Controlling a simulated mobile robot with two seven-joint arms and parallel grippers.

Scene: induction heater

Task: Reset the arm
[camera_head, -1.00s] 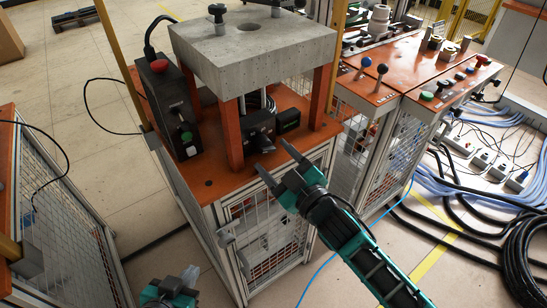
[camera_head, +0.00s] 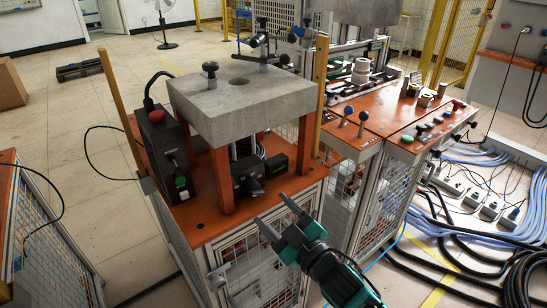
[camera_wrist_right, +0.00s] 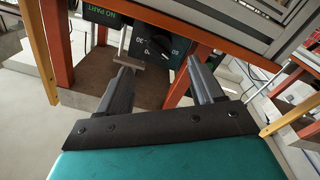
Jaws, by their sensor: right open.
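My right gripper (camera_head: 274,225) is in front of the induction heater station, near the front edge of its orange top. Its two grey fingers are apart with nothing between them. It also shows in the right wrist view (camera_wrist_right: 165,78), open, with a black box with a dial (camera_wrist_right: 155,45) beyond the fingertips. The heater station has a concrete block (camera_head: 245,105) on orange legs, with the black dial box (camera_head: 248,178) beneath. My left gripper is out of the head view.
A black control box (camera_head: 165,150) with a red button stands at the station's left. An orange control bench (camera_head: 372,118) with levers and buttons stands to the right. Cables and power sockets (camera_head: 480,200) lie on the floor at right. Open floor lies at left.

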